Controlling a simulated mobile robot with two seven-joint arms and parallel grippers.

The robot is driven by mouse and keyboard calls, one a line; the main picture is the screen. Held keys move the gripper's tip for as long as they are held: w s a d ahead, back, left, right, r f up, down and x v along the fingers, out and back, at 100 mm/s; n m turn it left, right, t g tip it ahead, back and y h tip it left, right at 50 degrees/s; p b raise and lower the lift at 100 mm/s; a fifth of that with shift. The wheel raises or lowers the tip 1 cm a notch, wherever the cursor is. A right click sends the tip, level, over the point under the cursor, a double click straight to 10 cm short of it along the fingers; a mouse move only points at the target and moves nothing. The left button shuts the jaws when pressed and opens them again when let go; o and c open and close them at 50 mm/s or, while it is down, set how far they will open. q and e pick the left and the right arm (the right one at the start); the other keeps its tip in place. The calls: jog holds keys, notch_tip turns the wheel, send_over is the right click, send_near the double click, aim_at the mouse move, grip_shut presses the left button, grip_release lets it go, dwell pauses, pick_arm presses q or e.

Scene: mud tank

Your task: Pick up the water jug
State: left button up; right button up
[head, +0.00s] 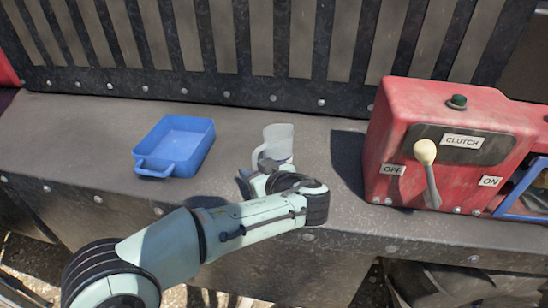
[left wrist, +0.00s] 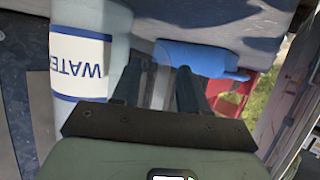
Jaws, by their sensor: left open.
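The water jug (head: 279,140) is a translucent whitish vessel standing upright on the grey ledge, with its handle on its left side. My left gripper (head: 252,180) is low beside the jug on its handle side, partly hidden by my own wrist. In the left wrist view the jug (left wrist: 80,20) fills the left side, with a white and blue WATER label. There the open left gripper (left wrist: 162,72) has its two fingers reaching toward the jug's handle side. A pale strip shows between the fingers; I cannot tell whether it is the handle. My right gripper is out of view.
A blue tray (head: 168,163) with a handle lies on the ledge (head: 70,125) left of the jug. A red clutch box (head: 400,120) with a lever (head: 428,170) stands to the right. A dark slatted wall rises behind. Bare ledge lies between jug and box.

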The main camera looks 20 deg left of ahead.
pick_arm(q)
jog(key=shift+c, duration=0.2)
grip_shut()
jog(key=shift+r, duration=0.1)
